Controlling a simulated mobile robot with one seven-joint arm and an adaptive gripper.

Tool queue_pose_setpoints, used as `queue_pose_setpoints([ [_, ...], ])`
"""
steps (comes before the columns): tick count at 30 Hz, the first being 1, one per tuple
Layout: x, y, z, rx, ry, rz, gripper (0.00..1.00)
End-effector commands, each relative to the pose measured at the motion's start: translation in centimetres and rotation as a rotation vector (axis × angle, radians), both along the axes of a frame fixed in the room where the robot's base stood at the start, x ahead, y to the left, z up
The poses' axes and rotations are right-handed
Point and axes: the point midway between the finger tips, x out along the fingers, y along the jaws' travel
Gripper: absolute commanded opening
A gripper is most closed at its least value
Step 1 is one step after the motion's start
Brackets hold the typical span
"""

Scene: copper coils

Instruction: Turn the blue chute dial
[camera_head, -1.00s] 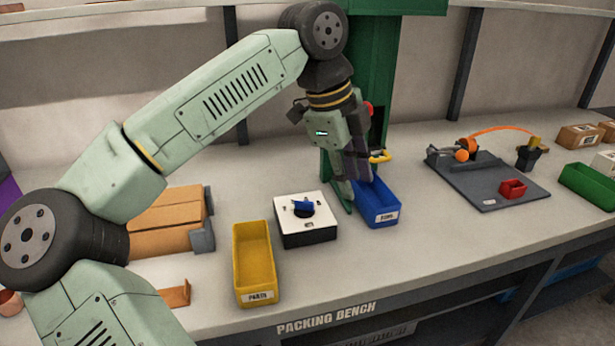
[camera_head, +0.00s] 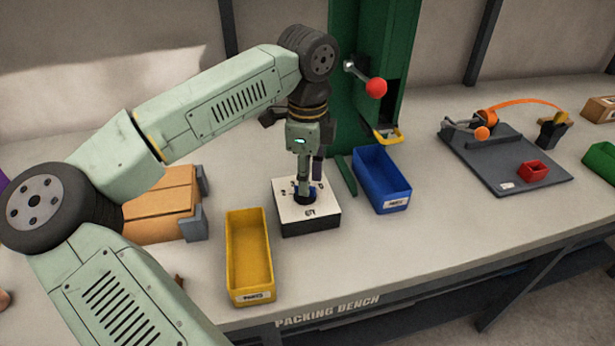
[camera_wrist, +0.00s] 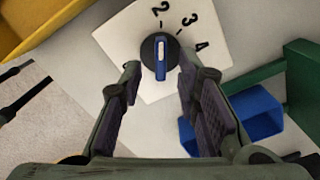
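The blue dial (camera_wrist: 160,57) is a dark round knob with a blue grip bar and a white line. In the wrist view its line points up, between the printed 2 and 3 or near the 2. It sits on the white-topped dial box (camera_head: 326,210) on the bench. My gripper (camera_head: 304,188) points down just above the dial and hides most of it in the head view. In the wrist view my gripper (camera_wrist: 157,82) is open, with its two fingers apart, one to either side below the dial. I cannot tell whether either finger touches it.
A yellow bin (camera_head: 231,262) stands left of the dial box. A blue bin (camera_head: 405,193) and a green strip (camera_head: 346,176) are on its right. A green machine (camera_head: 345,95) with a red-knobbed lever (camera_head: 376,88) rises behind. Cardboard boxes (camera_head: 160,205) lie left.

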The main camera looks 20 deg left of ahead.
Motion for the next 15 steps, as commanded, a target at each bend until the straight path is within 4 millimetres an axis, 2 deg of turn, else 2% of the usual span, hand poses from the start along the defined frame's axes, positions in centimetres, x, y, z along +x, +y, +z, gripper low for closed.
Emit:
queue_pose_setpoints([
  [6, 0.0, 0.0, -1.8, -0.002, 0.000, 0.000, 0.30],
  [15, 0.0, 0.0, -2.0, -0.001, -0.001, 0.000, 0.29],
])
